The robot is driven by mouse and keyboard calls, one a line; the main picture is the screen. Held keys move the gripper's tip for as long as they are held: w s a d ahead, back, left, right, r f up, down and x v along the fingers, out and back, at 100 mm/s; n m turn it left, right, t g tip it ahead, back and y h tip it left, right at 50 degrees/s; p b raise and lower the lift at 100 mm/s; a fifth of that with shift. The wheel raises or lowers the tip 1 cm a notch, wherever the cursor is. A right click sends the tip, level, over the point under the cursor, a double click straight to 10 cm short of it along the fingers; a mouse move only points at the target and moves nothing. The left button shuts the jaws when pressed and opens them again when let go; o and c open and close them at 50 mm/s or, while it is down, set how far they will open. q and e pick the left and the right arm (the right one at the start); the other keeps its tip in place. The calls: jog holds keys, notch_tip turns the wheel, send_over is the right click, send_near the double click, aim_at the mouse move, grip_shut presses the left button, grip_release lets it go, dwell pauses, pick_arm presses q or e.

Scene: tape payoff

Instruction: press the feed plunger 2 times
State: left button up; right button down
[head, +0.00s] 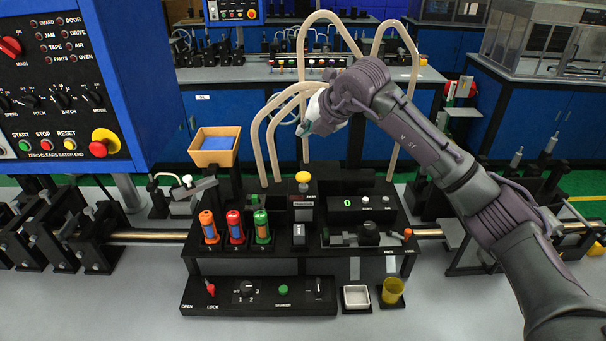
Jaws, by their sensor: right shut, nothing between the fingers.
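A yellow-capped plunger (303,179) stands upright on a black block in the middle of the black machine (270,265). It looks like the feed plunger, but its label is too small to read. My right gripper (308,126) is above and behind the yellow cap in the picture, apart from it. It is shut and empty, partly hidden by its own wrist. My left gripper is not in view.
Orange, red and green cylinders (236,228) stand left of the plunger. Pale curved hoses (271,140) rise behind it, close to my right gripper. A switch panel (258,296), a small white tray (356,297) and a yellow cup (392,290) are in front. A blue control cabinet (150,60) fills the upper left.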

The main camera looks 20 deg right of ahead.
jog(key=b, duration=0.4)
send_over(305, 175)
notch_tip(305, 175, down, 8)
jog(key=shift+s+r, duration=0.1)
jog(key=shift+r, duration=0.1)
jog(key=shift+f+b, duration=0.5)
jog(key=shift+f, duration=0.15)
jog(key=shift+r, duration=0.1)
dwell(0.3)
jog(key=shift+f+b, duration=0.45)
jog(key=shift+b, duration=0.05)
